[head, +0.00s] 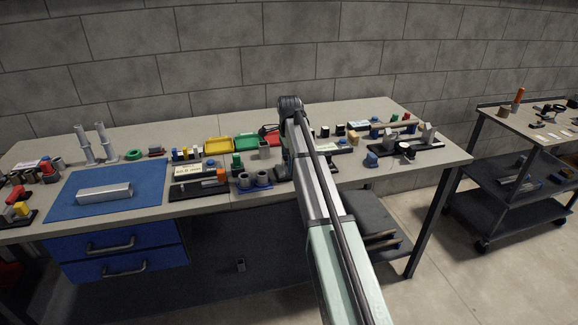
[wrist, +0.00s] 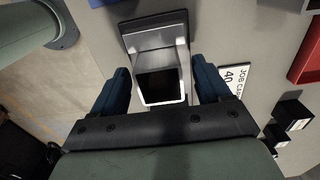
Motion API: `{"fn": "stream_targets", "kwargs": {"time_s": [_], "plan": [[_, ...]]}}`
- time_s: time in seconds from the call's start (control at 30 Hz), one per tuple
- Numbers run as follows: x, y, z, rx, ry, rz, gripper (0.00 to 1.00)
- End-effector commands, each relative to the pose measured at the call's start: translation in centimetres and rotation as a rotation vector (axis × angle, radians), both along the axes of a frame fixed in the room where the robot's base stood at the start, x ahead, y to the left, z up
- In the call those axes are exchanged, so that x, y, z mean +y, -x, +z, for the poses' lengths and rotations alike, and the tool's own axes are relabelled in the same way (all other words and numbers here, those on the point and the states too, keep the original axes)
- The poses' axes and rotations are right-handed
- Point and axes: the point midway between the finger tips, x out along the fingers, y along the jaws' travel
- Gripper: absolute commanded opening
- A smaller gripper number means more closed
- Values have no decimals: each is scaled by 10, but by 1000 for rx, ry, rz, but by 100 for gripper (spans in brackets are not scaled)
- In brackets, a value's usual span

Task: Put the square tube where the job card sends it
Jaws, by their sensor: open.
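In the wrist view, a grey square tube (wrist: 159,40) with a dark square mouth and a bright rim stands between the fingers of my gripper (wrist: 160,78). The fingers are open on either side of it; I cannot tell if either touches. Its far end meets a dark base. A white job card (wrist: 236,77) reading "JOB CARD 40" lies to the right, partly hidden by a finger. In the head view, my arm hides most of the gripper.
A long silver bar (head: 104,193) lies on the blue mat (head: 68,204). Yellow (head: 218,145) and green (head: 246,135) trays stand at the bench's middle. A trolley (head: 535,130) is at right.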

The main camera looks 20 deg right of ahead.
Motion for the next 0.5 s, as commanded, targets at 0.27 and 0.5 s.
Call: {"fn": "stream_targets", "kwargs": {"time_s": [0.27,0.5], "plan": [[0,0,1,0,0,0,64],[0,0,1,0,0,0,41]]}}
